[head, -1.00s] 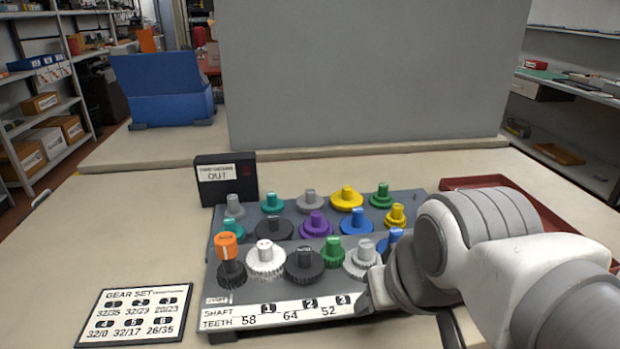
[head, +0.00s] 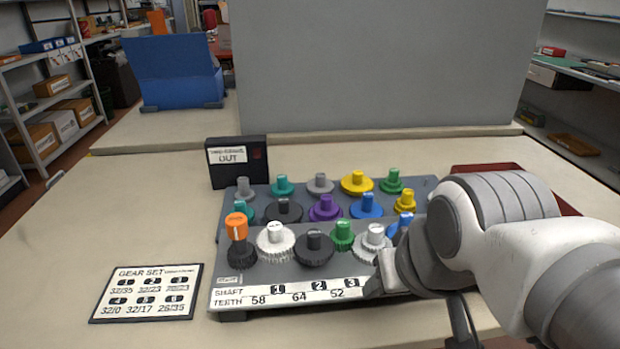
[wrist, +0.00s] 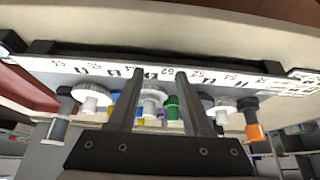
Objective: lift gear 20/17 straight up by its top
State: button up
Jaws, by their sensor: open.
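The gears stand on pegs in a stepped grey rack (head: 228,262). I cannot read 20/17 on any of them. In the front row of the head view are a black gear with an orange top (head: 237,228), a white gear (head: 272,243), a black gear (head: 314,247), a green gear (head: 343,234) and a pale grey gear (head: 373,242). My arm hides the front row's right end. In the wrist view my gripper (wrist: 158,74) is open and empty. The pale grey gear (wrist: 152,93) shows between its fingers, with the green gear (wrist: 173,110) beside it.
Back rows hold several coloured gears, including yellow (head: 357,182) and purple (head: 324,207). A black box marked OUT (head: 238,178) stands behind the rack's left end. A gear set card (head: 147,293) lies front left. A red tray (head: 495,169) is partly behind my arm.

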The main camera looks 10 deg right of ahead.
jog(key=o, duration=0.4)
jog(key=shift+w+r, duration=0.1)
jog(key=shift+r, duration=0.15)
jog(key=shift+c, duration=0.2)
jog(key=shift+o, duration=0.9)
jog(key=w+a+r+n+g+p, duration=0.1)
jog(key=w+r+n+g+p, duration=0.1)
jog(key=w+r+n+p, duration=0.3)
notch_tip(320, 180, up, 5)
jog(key=n+p, duration=0.3)
jog(key=p, duration=0.4)
jog(key=shift+w+r+p, duration=0.15)
jog(key=shift+w+p, duration=0.05)
jog(key=shift+p, duration=0.2)
jog(key=w+a+r+n+g+p, duration=0.25)
jog(key=w+r+n+p, duration=0.4)
jog(key=n+p, duration=0.4)
jog(key=g, duration=0.1)
send_over(343, 222)
jog(key=shift+n, duration=0.25)
jog(key=f, duration=1.1)
jog(key=shift+s+d+f, duration=0.2)
jog(key=shift+s+f, duration=0.15)
jog(key=shift+f, duration=0.05)
jog(key=shift+w+a+f+b, duration=0.1)
jog(key=shift+w+f+b, duration=0.05)
jog(key=shift+f, duration=1.25)
jog(key=shift+w+a+f+b, duration=0.1)
jog(key=shift+w+f+b, duration=0.05)
jog(key=shift+f, duration=1.25)
